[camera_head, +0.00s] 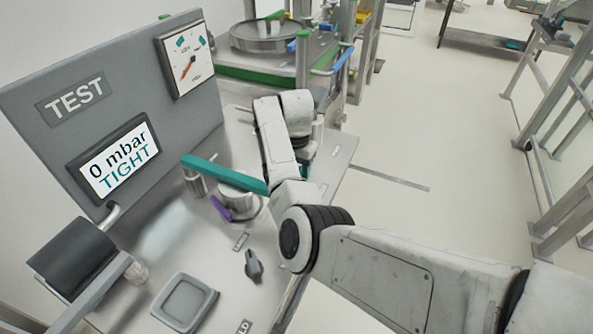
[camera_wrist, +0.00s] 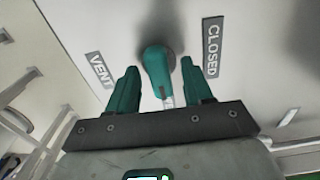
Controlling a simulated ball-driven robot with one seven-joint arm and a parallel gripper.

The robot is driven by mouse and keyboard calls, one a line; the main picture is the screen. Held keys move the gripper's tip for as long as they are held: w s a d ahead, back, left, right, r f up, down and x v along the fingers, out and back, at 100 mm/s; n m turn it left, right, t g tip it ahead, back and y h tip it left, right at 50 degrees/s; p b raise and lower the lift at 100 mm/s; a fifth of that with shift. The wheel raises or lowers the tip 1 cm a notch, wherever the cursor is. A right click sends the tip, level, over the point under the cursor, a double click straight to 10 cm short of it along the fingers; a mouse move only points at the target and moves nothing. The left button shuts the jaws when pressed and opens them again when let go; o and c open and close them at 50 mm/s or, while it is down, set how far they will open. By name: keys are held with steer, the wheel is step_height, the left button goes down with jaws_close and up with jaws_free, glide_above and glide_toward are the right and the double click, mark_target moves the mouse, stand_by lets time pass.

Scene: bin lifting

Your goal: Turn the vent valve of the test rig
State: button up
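The vent valve shows in the wrist view as a teal handle (camera_wrist: 157,68) on a pale panel, with a VENT label (camera_wrist: 99,70) to its left and a CLOSED label (camera_wrist: 212,46) to its right. The handle lies between the two labels. My gripper (camera_wrist: 160,84) is open, with one teal finger on each side of the handle and visible gaps to both. In the head view my arm hides the valve and most of the gripper.
The test rig's grey panel (camera_head: 32,84) carries a gauge (camera_head: 186,58) and a display (camera_head: 118,158) reading 0 mbar TIGHT. A long teal bar (camera_head: 222,173), a purple lever (camera_head: 221,208) and a black knob (camera_head: 253,265) stand left of my arm.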

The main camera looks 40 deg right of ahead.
step_height(320, 180, up, 11)
steer(key=b, duration=0.1)
stand_by(0.6)
steer(key=shift+f, duration=0.15)
stand_by(0.4)
